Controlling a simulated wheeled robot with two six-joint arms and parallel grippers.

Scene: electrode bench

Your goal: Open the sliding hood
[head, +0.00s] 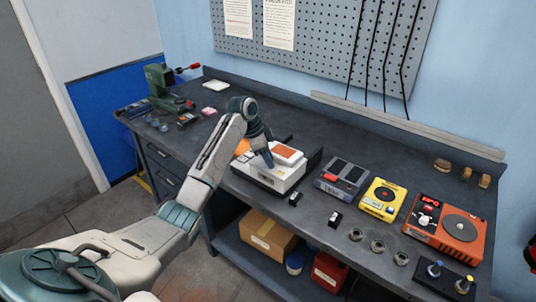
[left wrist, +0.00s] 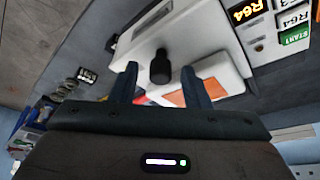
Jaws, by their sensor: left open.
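The white bench device (head: 262,178) stands near the middle of the bench. On its top sits a white sliding hood with an orange panel (head: 286,153); the hood also shows in the left wrist view (left wrist: 222,72). In the left wrist view a black knob (left wrist: 160,70) appears between the fingers of my open left gripper (left wrist: 160,82). I cannot tell whether the fingers touch it. I cannot tell how the knob joins the hood. My right gripper is not in view.
To the right stand a grey device (head: 343,178), a yellow device (head: 383,197) and an orange-red device (head: 445,226). Small black-and-white items (head: 295,198) and several round pieces (head: 377,246) lie along the front. A green machine (head: 162,85) is at the far left.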

